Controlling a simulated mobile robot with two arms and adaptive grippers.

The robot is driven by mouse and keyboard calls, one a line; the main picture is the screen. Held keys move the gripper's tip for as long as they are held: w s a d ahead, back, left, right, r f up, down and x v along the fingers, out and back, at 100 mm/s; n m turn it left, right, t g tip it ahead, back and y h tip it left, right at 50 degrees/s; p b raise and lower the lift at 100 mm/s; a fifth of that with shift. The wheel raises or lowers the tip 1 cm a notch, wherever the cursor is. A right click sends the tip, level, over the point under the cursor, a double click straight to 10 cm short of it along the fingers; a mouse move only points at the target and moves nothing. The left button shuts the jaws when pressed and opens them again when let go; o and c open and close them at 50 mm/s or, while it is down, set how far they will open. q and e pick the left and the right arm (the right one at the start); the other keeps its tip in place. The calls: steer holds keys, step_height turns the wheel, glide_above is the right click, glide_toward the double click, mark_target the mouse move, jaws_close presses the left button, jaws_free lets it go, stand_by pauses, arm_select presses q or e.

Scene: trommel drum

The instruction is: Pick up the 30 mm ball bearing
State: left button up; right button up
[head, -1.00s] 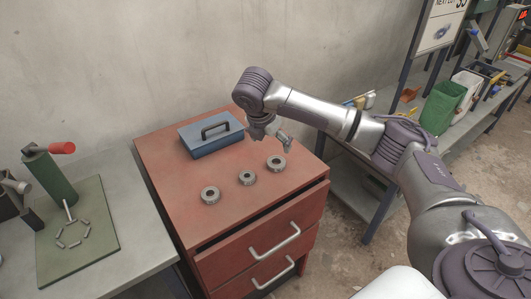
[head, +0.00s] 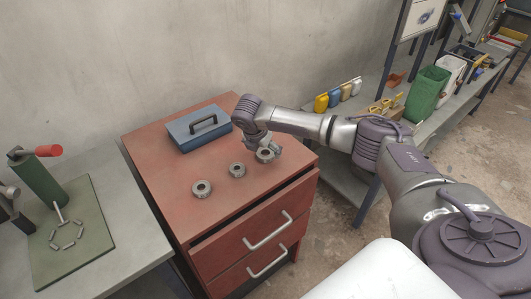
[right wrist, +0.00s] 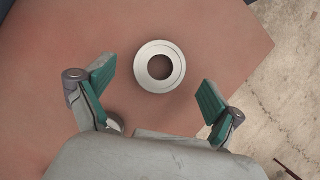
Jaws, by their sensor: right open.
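Three grey ring-shaped ball bearings stand in a row on the red cabinet top: a left one (head: 202,189), a middle one (head: 237,170) and a right one (head: 264,156). I cannot read their sizes. My right gripper (head: 268,146) is over the right bearing and partly covers it. In the right wrist view the gripper (right wrist: 157,86) is open and empty, its green-padded fingers spread wide. A bearing (right wrist: 160,66) lies ahead, between the fingers' lines, with its dark bore facing me. Part of another bearing (right wrist: 116,122) shows behind the left finger. My left gripper is out of view.
A blue toolbox (head: 203,128) stands behind the bearings on the red cabinet (head: 165,170). The cabinet's right edge is close to the right bearing. A grey bench (head: 125,222) with a green press stands left. A shelf with bins (head: 428,92) is right.

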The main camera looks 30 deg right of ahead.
steer(key=shift+x, duration=0.9)
steer(key=shift+r, duration=0.1)
steer(key=c, duration=1.3)
steer(key=shift+c, duration=0.2)
